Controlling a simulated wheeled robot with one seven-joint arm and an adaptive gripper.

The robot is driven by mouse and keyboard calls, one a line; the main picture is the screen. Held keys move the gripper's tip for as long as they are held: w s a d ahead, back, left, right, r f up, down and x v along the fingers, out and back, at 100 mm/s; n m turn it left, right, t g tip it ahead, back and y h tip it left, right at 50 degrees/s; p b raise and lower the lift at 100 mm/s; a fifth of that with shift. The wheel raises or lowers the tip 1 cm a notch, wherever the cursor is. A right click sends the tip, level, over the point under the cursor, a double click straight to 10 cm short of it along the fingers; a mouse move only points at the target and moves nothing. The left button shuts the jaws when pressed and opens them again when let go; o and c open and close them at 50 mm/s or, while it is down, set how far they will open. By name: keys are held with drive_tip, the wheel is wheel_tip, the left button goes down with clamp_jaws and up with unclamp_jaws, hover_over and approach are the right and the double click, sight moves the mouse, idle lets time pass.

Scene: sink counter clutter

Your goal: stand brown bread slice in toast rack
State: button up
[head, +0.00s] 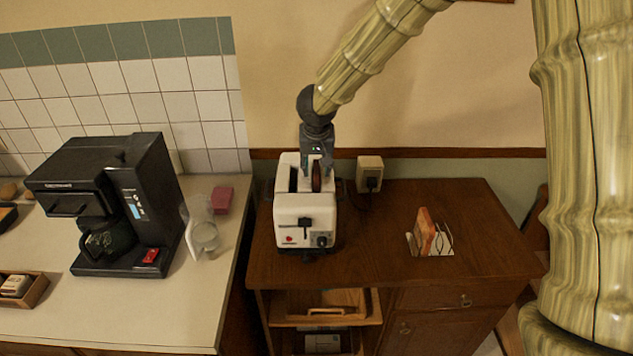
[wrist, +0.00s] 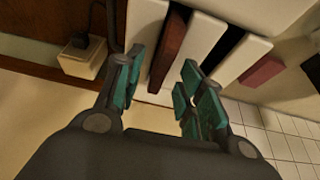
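The brown bread slice (wrist: 170,52) sits in one slot of the white toaster (head: 305,215). In the head view the slice (head: 316,178) shows as a thin dark edge in the right slot, partly hidden by my gripper. My gripper (head: 318,162) is above the toaster's back part, pointing down. In the wrist view its teal-padded fingers (wrist: 160,92) are spread apart and empty, with the slice's edge in line with the gap between them. The toast rack (head: 444,246) stands on the brown cabinet to the right, with an orange-brown slice (head: 426,230) standing in it.
The toaster's other slot (wrist: 226,46) looks dark and empty. A wall socket box (head: 370,174) with a plug is right behind the toaster. A coffee machine (head: 115,205), a clear glass jug (head: 205,235) and a pink sponge (head: 222,199) are on the left counter. The cabinet top between toaster and rack is clear.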

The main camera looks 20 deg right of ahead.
drive_tip(key=shift+x, duration=0.8)
clamp_jaws()
drive_tip(key=shift+r, duration=0.2)
